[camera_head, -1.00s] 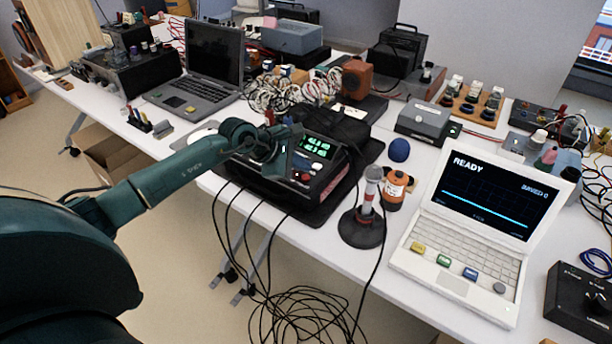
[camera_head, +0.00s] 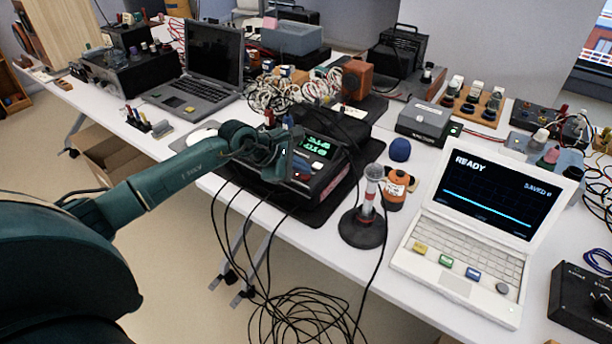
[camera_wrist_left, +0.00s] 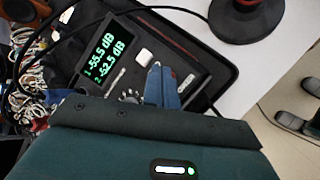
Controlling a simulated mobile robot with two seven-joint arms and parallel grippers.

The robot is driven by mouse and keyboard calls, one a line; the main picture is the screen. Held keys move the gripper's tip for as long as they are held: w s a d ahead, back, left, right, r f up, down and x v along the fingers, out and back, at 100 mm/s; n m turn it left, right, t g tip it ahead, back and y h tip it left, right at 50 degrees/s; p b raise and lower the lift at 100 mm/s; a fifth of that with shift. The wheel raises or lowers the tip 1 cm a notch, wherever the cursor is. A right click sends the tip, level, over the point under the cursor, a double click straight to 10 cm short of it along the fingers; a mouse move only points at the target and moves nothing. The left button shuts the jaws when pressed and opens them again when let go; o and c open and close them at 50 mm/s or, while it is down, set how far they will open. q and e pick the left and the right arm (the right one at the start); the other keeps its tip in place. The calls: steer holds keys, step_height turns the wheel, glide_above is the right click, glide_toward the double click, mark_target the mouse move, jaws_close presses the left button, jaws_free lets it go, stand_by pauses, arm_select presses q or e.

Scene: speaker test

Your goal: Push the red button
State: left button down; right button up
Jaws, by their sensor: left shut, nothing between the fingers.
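The black meter (camera_head: 335,178) with a green lit display (camera_head: 318,147) stands on a dark mat on the white table. A small red spot, seemingly the red button (camera_head: 302,177), shows on its front panel just below my left gripper (camera_head: 290,161). My left gripper is shut and empty, over the meter's panel; I cannot tell whether it touches. In the left wrist view the shut fingers (camera_wrist_left: 163,88) point at the panel beside a white square key (camera_wrist_left: 145,56). My right gripper is not in view.
A white laptop (camera_head: 482,222) reads READY. A black laptop (camera_head: 205,63) stands behind left, with tangled wires (camera_head: 285,92) nearby. Black cables hang off the table's front edge.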

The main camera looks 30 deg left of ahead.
arm_select(q)
steer(key=shift+f+b, duration=0.4)
steer(key=shift+f, duration=0.05)
steer(key=shift+r, duration=0.1)
steer(key=shift+r+p, duration=0.55)
steer(key=shift+r, duration=0.35)
steer(key=shift+r, duration=0.1)
step_height(320, 180, up, 2)
steer(key=shift+r+p, duration=0.1)
steer(key=shift+p, duration=0.6)
step_height(320, 180, up, 4)
steer(key=shift+f+p, duration=0.2)
steer(key=shift+p, duration=0.7)
